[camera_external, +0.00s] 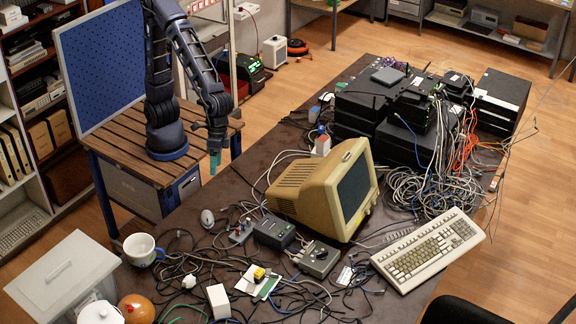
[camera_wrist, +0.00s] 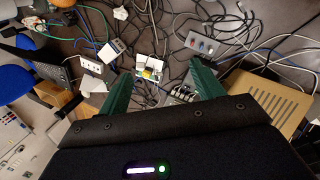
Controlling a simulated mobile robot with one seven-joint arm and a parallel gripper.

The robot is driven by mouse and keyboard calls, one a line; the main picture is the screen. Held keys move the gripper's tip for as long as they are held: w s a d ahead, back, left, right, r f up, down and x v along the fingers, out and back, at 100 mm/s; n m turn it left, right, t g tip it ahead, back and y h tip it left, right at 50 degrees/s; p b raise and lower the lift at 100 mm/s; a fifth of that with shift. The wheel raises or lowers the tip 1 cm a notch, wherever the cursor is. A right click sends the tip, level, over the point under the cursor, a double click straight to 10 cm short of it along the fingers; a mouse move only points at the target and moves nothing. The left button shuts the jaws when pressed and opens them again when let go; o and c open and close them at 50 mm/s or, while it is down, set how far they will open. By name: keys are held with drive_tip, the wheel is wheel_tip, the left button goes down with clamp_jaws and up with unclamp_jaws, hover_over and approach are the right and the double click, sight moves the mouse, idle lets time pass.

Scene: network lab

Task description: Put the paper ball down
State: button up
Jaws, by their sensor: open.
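My gripper (camera_external: 215,160) hangs with its teal fingertips down, near the right edge of the slatted wooden bench and beside the dark table. In the wrist view its two green fingers (camera_wrist: 160,68) stand wide apart, and I see nothing held between them. A small white crumpled lump (camera_external: 189,281), which may be the paper ball, lies among cables on the table's near left part, well away from my gripper. In the wrist view, a small whitish lump (camera_wrist: 121,14) lies near the top; I cannot tell if it is the same thing.
A beige CRT monitor (camera_external: 298,188) and a keyboard (camera_external: 430,250) stand on the table. A white mug (camera_external: 142,250), a mouse (camera_external: 207,218) and small boxes lie among tangled cables. Stacked black devices (camera_external: 365,100) fill the back. A blue pegboard (camera_external: 100,65) stands beside my arm.

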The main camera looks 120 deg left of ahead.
drive_tip(key=s+a+r+m+t+y, duration=0.1)
drive_tip(key=s+a+r+m+t, duration=0.1)
drive_tip(key=s+a, duration=0.9)
drive_tip(key=s+a+r+m+t+y, duration=0.1)
drive_tip(key=s+a+r+m+y, duration=0.1)
drive_tip(key=s+a+r, duration=0.5)
drive_tip(key=s+a+m, duration=0.1)
drive_tip(key=s+a, duration=0.4)
drive_tip(key=s, duration=0.4)
drive_tip(key=shift+s+a+m+t, duration=0.15)
drive_tip(key=shift+m+t, duration=0.25)
drive_tip(key=shift+r, duration=0.1)
